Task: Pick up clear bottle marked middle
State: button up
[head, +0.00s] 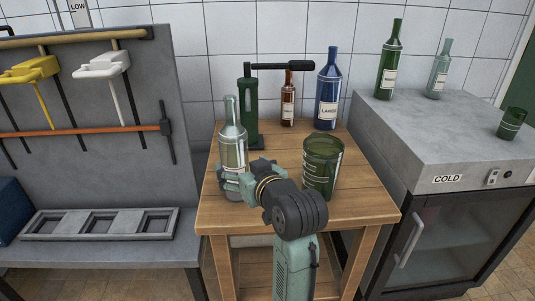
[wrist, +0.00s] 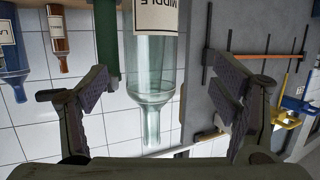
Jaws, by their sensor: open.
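The clear bottle (head: 232,147) with a white label stands upright at the left side of the wooden table (head: 285,220). In the wrist view the clear bottle (wrist: 152,68) appears upside down, and its label reads MIDDLE. My gripper (head: 234,180) is at the bottle in the head view and hides part of its lower body. In the wrist view my gripper (wrist: 163,92) is open, with one finger pad on each side of the bottle and visible gaps between. The bottle's base is out of the wrist view.
A green corking device (head: 247,110) stands behind the bottle, with a brown bottle (head: 288,105) and a blue bottle (head: 327,95) to its right. A dark green glass container (head: 322,168) stands right of my gripper. A grey cooler (head: 440,140) holds two bottles and a green cup on top.

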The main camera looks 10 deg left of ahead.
aim_at(237, 163)
jog(key=w, duration=0.1)
jog(key=w+a+f, duration=0.2)
jog(key=w, duration=0.1)
jog(key=shift+a+f, duration=0.1)
jog(key=shift+f, duration=0.05)
jog(key=x, duration=0.2)
jog(key=p+x, duration=0.1)
jog(key=x, duration=0.2)
jog(key=shift+w+f+p, duration=0.35)
jog(key=shift+f, duration=0.05)
jog(key=c, duration=1.8)
jog(key=shift+r, duration=0.1)
jog(key=shift+c, duration=0.6)
jog(key=shift+r, duration=0.2)
jog(key=shift+r, duration=1.15)
jog(key=s+d+r+b, duration=0.2)
jog(key=s+b, duration=0.8)
jog(key=s, duration=0.5)
jog(key=shift+s, duration=0.2)
jog(key=shift+s+d+r+b, duration=0.1)
jog(key=shift+s+d+b, duration=0.05)
jog(key=shift+s+b, duration=0.15)
